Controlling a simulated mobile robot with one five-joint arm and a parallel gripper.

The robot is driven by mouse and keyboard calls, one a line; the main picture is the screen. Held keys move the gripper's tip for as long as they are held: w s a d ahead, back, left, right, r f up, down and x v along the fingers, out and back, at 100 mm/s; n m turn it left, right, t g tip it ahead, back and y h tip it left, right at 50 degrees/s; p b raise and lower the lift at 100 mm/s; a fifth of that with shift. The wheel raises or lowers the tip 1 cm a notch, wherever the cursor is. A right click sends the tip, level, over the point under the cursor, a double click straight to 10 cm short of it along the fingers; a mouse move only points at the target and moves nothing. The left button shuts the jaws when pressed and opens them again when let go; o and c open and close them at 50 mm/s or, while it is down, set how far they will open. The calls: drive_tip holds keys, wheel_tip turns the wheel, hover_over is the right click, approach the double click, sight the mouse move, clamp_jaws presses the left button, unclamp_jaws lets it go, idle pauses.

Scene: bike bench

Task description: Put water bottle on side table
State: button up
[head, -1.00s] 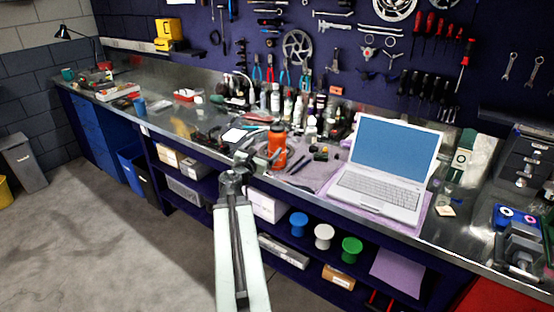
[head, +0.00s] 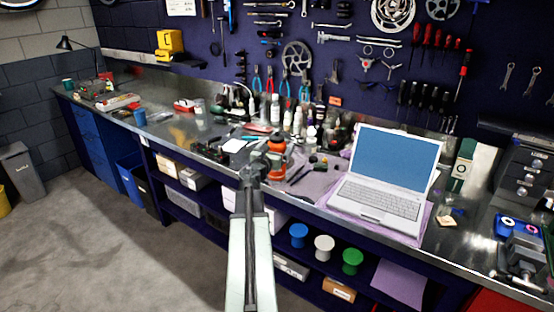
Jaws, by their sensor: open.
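An orange bottle with a dark cap (head: 277,150), likely the water bottle, stands upright on the workbench (head: 470,236), left of the laptop. My arm reaches up from the bottom of the picture. My gripper (head: 256,160) is open and overlaps the bottle's lower left side in the picture. The gripper hides part of the bottle, and I cannot tell whether they touch. No side table can be clearly made out.
An open laptop (head: 390,180) stands right of the bottle. Small bottles and tools (head: 300,120) crowd the bench behind it. A vise (head: 522,255) is at the right. Spools (head: 325,246) sit on the shelf below. The floor (head: 90,240) at left is clear.

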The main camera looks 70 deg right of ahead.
drive_tip(key=shift+a, duration=0.1)
clamp_jaws()
drive_tip(key=shift+r, duration=0.15)
